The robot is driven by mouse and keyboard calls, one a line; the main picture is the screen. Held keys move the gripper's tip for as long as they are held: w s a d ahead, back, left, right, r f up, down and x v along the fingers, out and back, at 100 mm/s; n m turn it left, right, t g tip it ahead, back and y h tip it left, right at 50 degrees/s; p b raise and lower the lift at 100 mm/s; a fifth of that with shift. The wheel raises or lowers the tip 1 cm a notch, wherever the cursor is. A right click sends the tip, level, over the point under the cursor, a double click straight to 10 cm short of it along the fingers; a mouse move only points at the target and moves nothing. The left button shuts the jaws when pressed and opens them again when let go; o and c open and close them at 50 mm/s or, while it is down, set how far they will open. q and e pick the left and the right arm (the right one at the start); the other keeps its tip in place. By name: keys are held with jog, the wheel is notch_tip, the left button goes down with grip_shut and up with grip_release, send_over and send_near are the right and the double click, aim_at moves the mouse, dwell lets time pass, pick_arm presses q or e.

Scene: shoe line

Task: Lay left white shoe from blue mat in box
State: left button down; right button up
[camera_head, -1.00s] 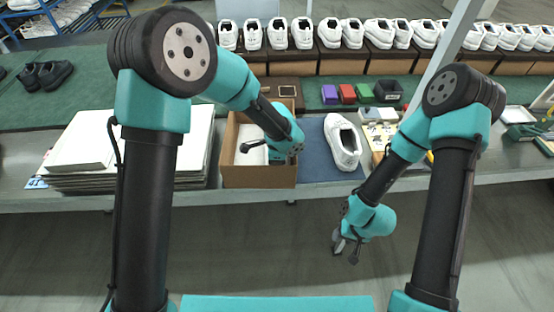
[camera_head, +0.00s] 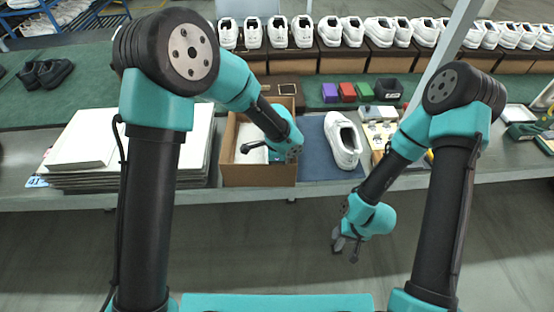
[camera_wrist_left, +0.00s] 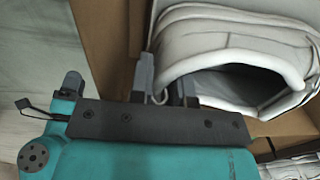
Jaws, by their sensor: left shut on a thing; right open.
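One white shoe (camera_head: 342,140) lies on the blue mat (camera_head: 313,165), to the right of the open brown cardboard box (camera_head: 258,174). Another white shoe (camera_wrist_left: 238,60) is inside the box in the left wrist view. My left gripper (camera_wrist_left: 167,82) is shut on the rim of that shoe's opening, with one finger outside and one inside. My right gripper (camera_head: 346,246) is open and empty, in front of the table edge and above the floor.
A stack of white box lids (camera_head: 85,150) stands left of the box. Purple, red and green blocks (camera_head: 347,92) and a black tray (camera_head: 388,89) sit behind the mat. A row of white shoes on boxes lines the back.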

pick_arm(q)
jog(key=shift+f, duration=0.15)
jog(key=c, duration=1)
grip_release()
jog(key=shift+f, duration=0.1)
notch_tip(320, 180, up, 18)
jog(key=shift+s+f, duration=0.25)
jog(key=shift+s, duration=0.15)
